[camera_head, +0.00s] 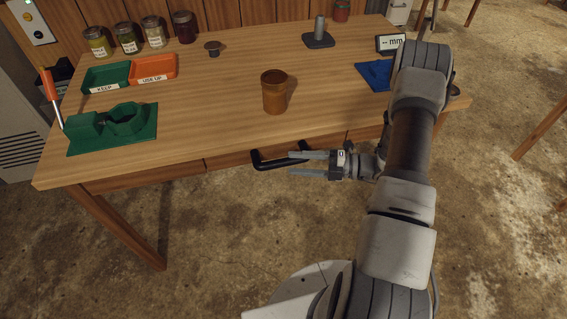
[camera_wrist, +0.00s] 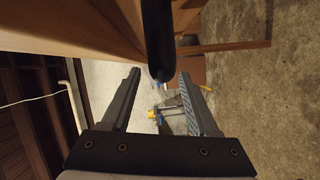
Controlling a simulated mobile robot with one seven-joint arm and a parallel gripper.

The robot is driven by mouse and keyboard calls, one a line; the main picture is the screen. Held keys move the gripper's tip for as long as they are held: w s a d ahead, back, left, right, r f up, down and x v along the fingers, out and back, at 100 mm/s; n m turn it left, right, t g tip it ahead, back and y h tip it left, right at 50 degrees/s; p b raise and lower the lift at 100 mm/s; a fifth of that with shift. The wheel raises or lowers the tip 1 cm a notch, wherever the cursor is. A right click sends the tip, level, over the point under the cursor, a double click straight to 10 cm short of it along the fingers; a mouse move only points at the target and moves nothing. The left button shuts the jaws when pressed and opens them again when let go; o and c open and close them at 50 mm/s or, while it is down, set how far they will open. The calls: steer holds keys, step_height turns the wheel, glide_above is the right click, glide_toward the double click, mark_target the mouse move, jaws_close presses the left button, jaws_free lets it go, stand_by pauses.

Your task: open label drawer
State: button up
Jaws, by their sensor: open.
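The drawer (camera_head: 228,160) is a wooden front under the table's near edge and looks shut. Its black bar handle (camera_head: 268,165) sticks out from the front. My gripper (camera_head: 290,163) comes in from the right at the handle's right part, with its fingers open. In the wrist view the black handle (camera_wrist: 157,40) comes down from the top, its lower end in the gap between the fingertips of my gripper (camera_wrist: 159,74). I cannot tell whether either finger touches it. Part of the handle is hidden behind a finger in the head view.
On the wooden table (camera_head: 215,110) stand an amber jar (camera_head: 274,92), a green fixture (camera_head: 112,130), a green tray (camera_head: 105,77), an orange tray (camera_head: 153,69) and a blue cloth (camera_head: 375,75). Several filled jars line the back. Bare floor lies in front.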

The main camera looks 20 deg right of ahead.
mark_target(284, 163)
steer(key=shift+x, duration=2.2)
steer(key=shift+c, duration=0.3)
jaws_close()
